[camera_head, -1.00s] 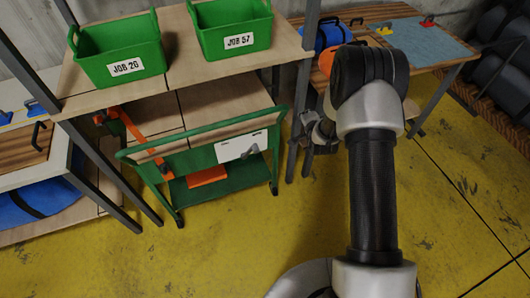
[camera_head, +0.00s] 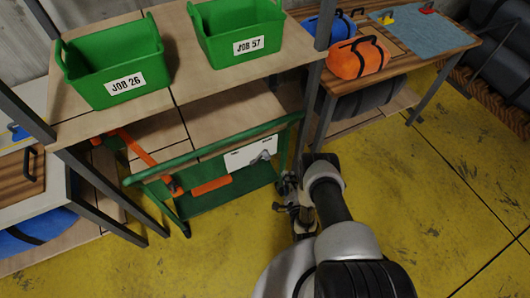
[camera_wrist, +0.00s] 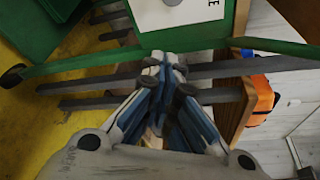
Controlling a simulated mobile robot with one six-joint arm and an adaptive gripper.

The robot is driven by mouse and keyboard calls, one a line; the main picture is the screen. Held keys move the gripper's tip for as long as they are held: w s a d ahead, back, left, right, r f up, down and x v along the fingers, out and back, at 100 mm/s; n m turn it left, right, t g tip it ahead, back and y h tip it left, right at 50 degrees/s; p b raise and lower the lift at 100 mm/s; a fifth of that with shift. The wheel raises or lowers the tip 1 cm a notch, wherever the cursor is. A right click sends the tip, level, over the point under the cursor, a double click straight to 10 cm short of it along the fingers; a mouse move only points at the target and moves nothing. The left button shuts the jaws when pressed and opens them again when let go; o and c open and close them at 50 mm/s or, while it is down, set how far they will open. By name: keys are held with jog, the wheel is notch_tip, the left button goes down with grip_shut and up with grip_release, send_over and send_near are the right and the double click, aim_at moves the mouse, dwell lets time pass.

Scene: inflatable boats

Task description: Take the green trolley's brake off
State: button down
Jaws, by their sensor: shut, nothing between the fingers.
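The green trolley (camera_head: 232,195) stands under the front of the wooden shelf, with a white label plate (camera_head: 250,155) on its near side. In the wrist view its green frame bar (camera_wrist: 85,62) crosses beyond my fingers, and a dark wheel (camera_wrist: 12,76) shows at the left. I cannot pick out the brake in either view. My gripper (camera_head: 284,187) is low beside the trolley's right end. In the wrist view my gripper (camera_wrist: 165,62) has its fingertips together, with nothing held, and they overlap the green frame in the picture; I cannot tell if they touch.
Green bins marked JOB 26 (camera_head: 115,65) and JOB 57 (camera_head: 240,30) stand on the wooden shelf above. Grey rack posts (camera_head: 312,100) rise close to my gripper. An orange bag (camera_head: 358,58) lies on the table at right. The yellow floor (camera_head: 430,190) at right is clear.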

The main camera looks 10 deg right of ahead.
jog(key=shift+s, duration=0.15)
jog(key=w+f+b, duration=0.2)
jog(key=w+b, duration=0.2)
jog(key=w, duration=0.6)
jog(key=a+r, duration=0.1)
jog(key=s+a+r, duration=0.1)
jog(key=a, duration=0.1)
jog(key=shift+s+a+r, duration=0.1)
jog(key=shift+a, duration=0.2)
jog(key=shift+r, duration=0.1)
